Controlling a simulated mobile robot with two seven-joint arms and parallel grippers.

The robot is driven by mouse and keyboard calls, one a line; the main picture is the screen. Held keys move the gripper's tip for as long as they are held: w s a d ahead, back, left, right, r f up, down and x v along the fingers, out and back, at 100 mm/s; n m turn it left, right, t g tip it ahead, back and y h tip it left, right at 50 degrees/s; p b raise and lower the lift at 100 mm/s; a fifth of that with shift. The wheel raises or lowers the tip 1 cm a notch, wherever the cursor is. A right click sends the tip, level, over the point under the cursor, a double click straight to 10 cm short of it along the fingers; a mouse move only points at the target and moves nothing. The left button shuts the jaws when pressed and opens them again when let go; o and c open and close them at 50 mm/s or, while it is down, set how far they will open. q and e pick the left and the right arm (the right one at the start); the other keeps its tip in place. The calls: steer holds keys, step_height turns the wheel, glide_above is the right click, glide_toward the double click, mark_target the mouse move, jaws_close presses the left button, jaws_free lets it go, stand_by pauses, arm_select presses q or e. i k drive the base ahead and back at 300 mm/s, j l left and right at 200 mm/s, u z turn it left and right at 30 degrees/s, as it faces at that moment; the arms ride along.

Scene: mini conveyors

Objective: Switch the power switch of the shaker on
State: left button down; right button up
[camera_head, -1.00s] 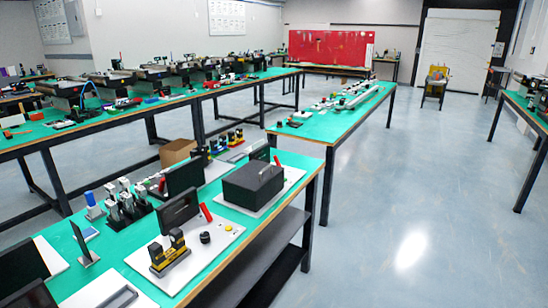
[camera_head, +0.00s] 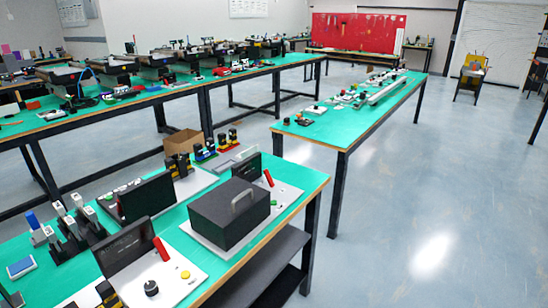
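Neither of my grippers is in view. I cannot tell for sure which device is the shaker, and no power switch can be picked out with certainty. On the near green table, a white plate (camera_head: 205,262) carries a black upright panel (camera_head: 125,248), a red lever (camera_head: 160,248), a black knob (camera_head: 151,288) and a yellow button (camera_head: 185,274). Behind it, a black box with a grey handle (camera_head: 230,212) stands on another white plate (camera_head: 287,196), with a second red lever (camera_head: 268,178) at its back right. Both levers are tilted. The near table's front left is cut off.
Grey and black upright tools (camera_head: 75,222) and a blue-topped block (camera_head: 21,267) stand on the left. A cardboard box (camera_head: 184,141) sits behind the near table. A second green table (camera_head: 335,130) stands farther back. The floor on the right (camera_head: 430,200) is clear.

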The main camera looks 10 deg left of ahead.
mark_target(266, 172)
steer(key=i+l, duration=0.35)
steer(key=i, duration=0.2)
steer(key=i+l, duration=0.4)
steer(key=i, duration=0.2)
